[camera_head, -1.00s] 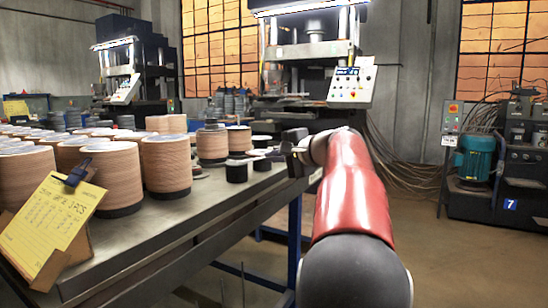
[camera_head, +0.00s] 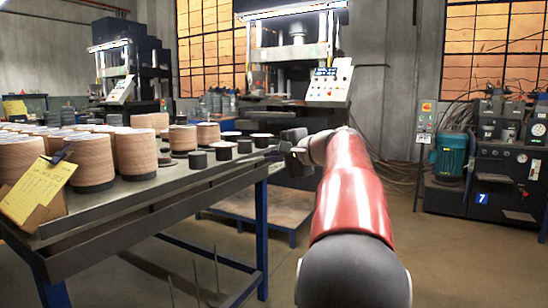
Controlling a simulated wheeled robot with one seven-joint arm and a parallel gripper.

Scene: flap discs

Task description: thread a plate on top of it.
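My gripper (camera_head: 283,148) is at the end of my red arm, level with the right end of the table. It is small, dark and seen from behind, so its fingers and anything between them cannot be made out. Short black stacks (camera_head: 223,151) stand on the table just left of it, apart from one another. Taller tan disc stacks (camera_head: 136,153) with dark bases stand further left. I cannot tell which piece is the task's plate.
The metal table (camera_head: 150,197) has blue legs and a yellow note (camera_head: 38,190) at its near left corner. A low pallet (camera_head: 268,207) lies on the floor behind it. A press (camera_head: 300,60) stands beyond. Floor (camera_head: 440,255) is open to the right, before a teal motor (camera_head: 450,154).

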